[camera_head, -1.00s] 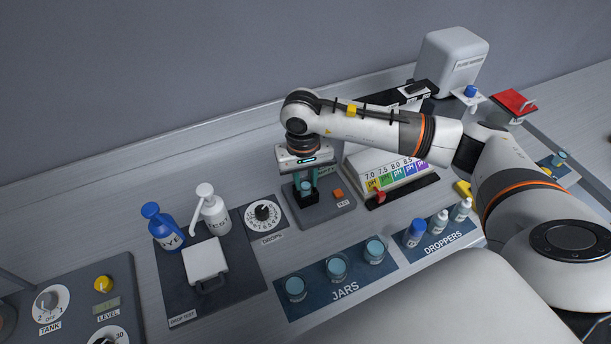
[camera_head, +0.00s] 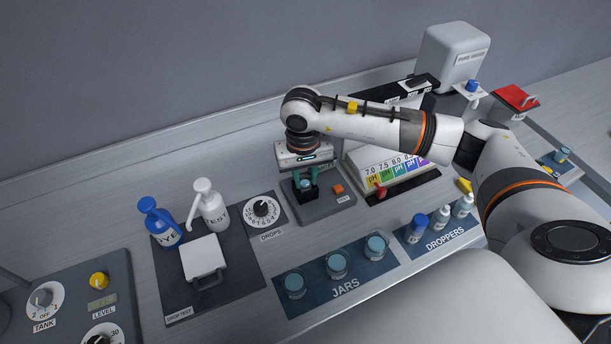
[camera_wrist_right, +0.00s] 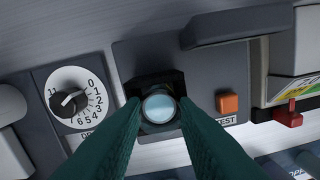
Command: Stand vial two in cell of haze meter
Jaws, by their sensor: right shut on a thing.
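The haze meter (camera_head: 325,207) is a dark grey base with an orange button (camera_head: 338,188), standing near the middle of the counter. My right gripper (camera_head: 306,182) points straight down over its black cell (camera_head: 310,196). Its green fingers are shut on a round-topped vial (camera_head: 306,184), which looks pale blue from above. In the right wrist view the vial (camera_wrist_right: 159,106) sits between the fingertips, inside the outline of the black cell (camera_wrist_right: 150,82). I cannot tell whether it rests on the cell floor. The number on the vial is not readable. My left gripper is out of view.
A drops dial (camera_head: 262,208) and a drop test mat (camera_head: 240,268) with blue and white pump bottles are to the left. Jars (camera_head: 337,265) and droppers (camera_head: 417,231) stand in front. A pH colour chart (camera_head: 390,172) is close on the right.

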